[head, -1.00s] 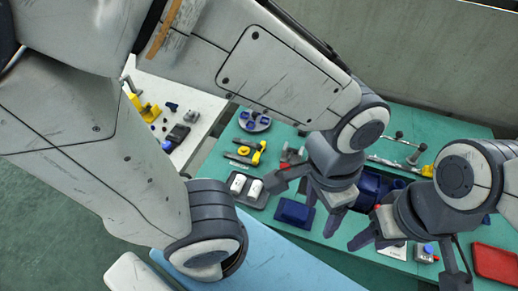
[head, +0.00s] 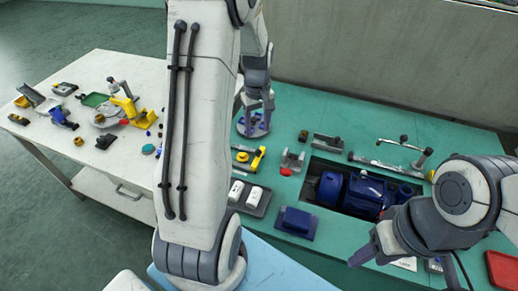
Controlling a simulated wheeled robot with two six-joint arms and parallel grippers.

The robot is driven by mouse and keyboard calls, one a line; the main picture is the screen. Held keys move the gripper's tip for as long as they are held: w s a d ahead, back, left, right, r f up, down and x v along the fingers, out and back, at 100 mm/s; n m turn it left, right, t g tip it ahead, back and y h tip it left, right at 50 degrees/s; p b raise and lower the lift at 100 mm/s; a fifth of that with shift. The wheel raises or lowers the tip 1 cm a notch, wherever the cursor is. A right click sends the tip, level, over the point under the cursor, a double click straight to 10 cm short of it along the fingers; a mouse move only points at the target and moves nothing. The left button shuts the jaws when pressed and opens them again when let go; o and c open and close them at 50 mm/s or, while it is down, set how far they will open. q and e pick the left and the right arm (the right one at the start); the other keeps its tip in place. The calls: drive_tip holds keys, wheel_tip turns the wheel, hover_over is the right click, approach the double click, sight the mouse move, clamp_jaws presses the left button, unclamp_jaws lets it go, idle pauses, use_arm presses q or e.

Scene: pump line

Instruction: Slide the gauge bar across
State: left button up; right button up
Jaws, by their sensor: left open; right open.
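A long grey metal bar (head: 384,165) lies on the green bench behind the blue pump (head: 355,190); it looks like the gauge bar, but I cannot be sure. A thin rod with dark knobs and a post stand at its right part. My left gripper (head: 257,108) is open, above or beside the round grey dish with blue parts (head: 253,128), well left of the bar. My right gripper (head: 372,252) is open at the bench's front, in front of the pump; its own arm hides part of it. Neither gripper is at the bar.
The pump sits in a dark recess. A grey tray with two white pieces (head: 262,208), a blue block (head: 297,222), a yellow tool (head: 248,158) and a small clamp with a red knob (head: 291,162) are nearby. A red tray (head: 504,270) is at right. A white side table (head: 92,160) holds several parts.

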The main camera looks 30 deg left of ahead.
sight(258, 150)
use_arm(q)
wheel_tip(258, 150, down, 10)
drive_tip(key=shift+d+r+p, duration=0.1)
drive_tip(key=shift+r+p, duration=0.05)
drive_tip(key=shift+p, duration=0.2)
clamp_jaws()
idle(1.4)
